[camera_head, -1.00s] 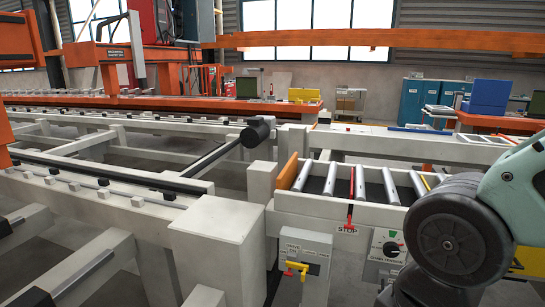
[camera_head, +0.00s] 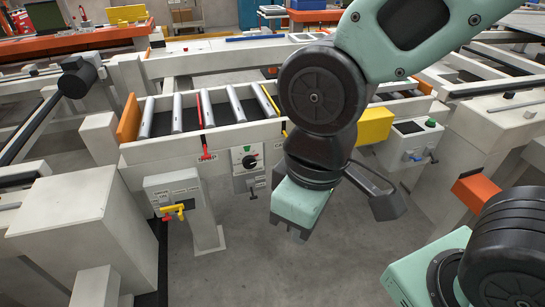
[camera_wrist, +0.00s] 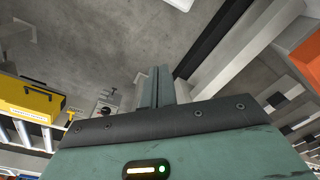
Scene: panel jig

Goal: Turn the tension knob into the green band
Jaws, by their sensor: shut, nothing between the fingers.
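The tension knob (camera_head: 249,161) is a black knob on a white dial panel on the front of the roller conveyor, in the middle of the head view. A green band shows on the dial near the top of the knob. The pointer's exact angle is too small to tell. My gripper (camera_head: 297,237) hangs pointing down, to the right of the dial panel and below it, clear of the knob. Its two fingers are together and empty in the wrist view (camera_wrist: 157,88).
Left of the dial stands a valve box with a yellow handle (camera_head: 178,209). Above is a red stop lever (camera_head: 205,130). A yellow box (camera_head: 375,127) and a control box with a green button (camera_head: 410,139) stand right. Bare floor lies below my gripper.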

